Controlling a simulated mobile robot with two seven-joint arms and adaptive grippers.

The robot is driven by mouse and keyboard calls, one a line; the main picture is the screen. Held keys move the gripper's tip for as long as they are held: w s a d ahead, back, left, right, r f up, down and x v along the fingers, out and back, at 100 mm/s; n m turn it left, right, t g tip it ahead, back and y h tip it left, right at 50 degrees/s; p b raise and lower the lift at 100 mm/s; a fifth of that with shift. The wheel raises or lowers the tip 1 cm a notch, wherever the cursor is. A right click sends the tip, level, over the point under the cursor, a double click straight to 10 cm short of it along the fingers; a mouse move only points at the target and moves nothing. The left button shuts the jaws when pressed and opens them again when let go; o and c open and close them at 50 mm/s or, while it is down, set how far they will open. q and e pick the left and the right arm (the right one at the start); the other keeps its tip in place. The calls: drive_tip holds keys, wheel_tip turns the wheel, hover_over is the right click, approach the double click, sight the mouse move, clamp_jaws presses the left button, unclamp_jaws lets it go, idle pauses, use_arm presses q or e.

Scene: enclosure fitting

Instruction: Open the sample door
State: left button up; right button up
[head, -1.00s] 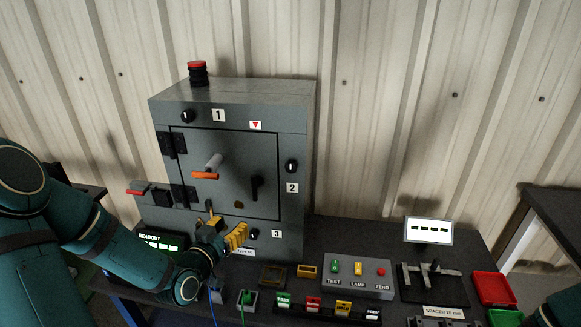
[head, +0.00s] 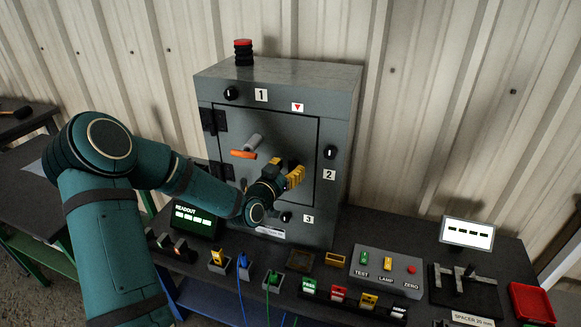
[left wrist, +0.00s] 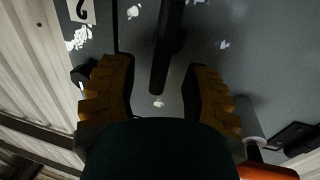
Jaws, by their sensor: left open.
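The grey enclosure (head: 347,110) stands at the back of the bench. Its front door (head: 228,118) sits flat in the frame and looks shut, with black hinges (head: 210,122) on its left. My left gripper (head: 287,168), with yellow fingers, is at the right part of the door and partly hides the dark door handle. In the left wrist view the dark handle bar (left wrist: 166,55) lies between the two open fingers, with a visible gap on each side. My right gripper is not in view.
A grey post with an orange bar (head: 243,154) sticks out of the door left of my gripper. Black knobs (head: 330,152) sit on the frame. A button box (head: 385,270), a readout (head: 195,215) and small coloured parts crowd the bench front.

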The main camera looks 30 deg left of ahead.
use_arm(q)
drive_tip(key=shift+w, duration=0.7)
clamp_jaws()
drive_tip(key=shift+a, duration=0.15)
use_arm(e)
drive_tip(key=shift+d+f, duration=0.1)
